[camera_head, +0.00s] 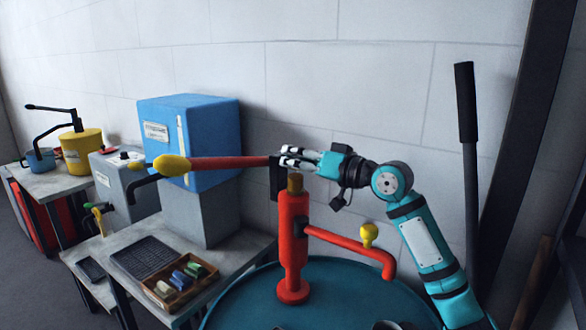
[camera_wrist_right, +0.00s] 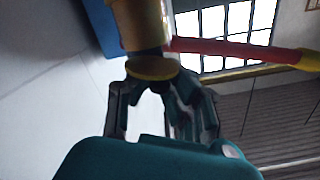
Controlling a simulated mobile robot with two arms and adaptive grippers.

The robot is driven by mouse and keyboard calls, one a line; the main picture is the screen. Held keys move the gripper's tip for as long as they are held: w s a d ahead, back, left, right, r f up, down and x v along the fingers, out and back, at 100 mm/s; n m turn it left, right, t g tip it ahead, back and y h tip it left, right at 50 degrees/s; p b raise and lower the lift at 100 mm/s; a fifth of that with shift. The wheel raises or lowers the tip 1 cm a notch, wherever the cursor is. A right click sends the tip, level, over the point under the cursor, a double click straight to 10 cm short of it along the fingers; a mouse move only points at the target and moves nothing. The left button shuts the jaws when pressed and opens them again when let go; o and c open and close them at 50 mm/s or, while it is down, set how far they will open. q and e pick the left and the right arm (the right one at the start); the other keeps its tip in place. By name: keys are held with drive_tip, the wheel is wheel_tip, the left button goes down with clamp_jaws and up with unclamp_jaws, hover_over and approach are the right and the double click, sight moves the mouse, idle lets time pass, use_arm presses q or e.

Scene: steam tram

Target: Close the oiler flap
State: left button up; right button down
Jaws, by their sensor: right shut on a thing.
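The red pump column (camera_head: 293,240) stands on a teal drum, with a brass cylinder (camera_head: 295,183) at its top. The brass cylinder also shows at the top of the right wrist view (camera_wrist_right: 140,22). A round yellow disc (camera_wrist_right: 153,68), which looks like the oiler flap, is just below it there, with a dark gap between them. My right gripper (camera_head: 290,157) is at the top of the pump. Its fingers (camera_wrist_right: 160,90) are closed on the disc in the right wrist view. The disc is hidden in the head view. My left gripper is not in view.
A red lever (camera_head: 230,162) with a yellow end reaches left from the pump; a red spout (camera_head: 345,245) reaches right. The teal drum top (camera_head: 345,285) is below. A blue box (camera_head: 200,120) and a bench with a wooden tray (camera_head: 178,300) stand left.

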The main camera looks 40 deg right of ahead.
drive_tip(key=shift+s+a+n+b, duration=0.1)
drive_tip(key=shift+n+b, duration=1.4)
drive_tip(key=shift+n, duration=0.5)
drive_tip(key=c, duration=1.7)
unclamp_jaws()
drive_tip(key=shift+s, duration=0.1)
drive_tip(key=o, duration=0.5)
drive_tip(key=shift+s+d+f, duration=0.15)
drive_tip(key=shift+s+d, duration=0.2)
drive_tip(key=shift+c, duration=0.2)
drive_tip(key=shift+w+a+f, duration=0.1)
drive_tip(key=shift+w+a, duration=0.15)
drive_tip(key=shift+a, duration=0.05)
drive_tip(key=v, duration=1.2)
drive_tip(key=shift+s, duration=0.1)
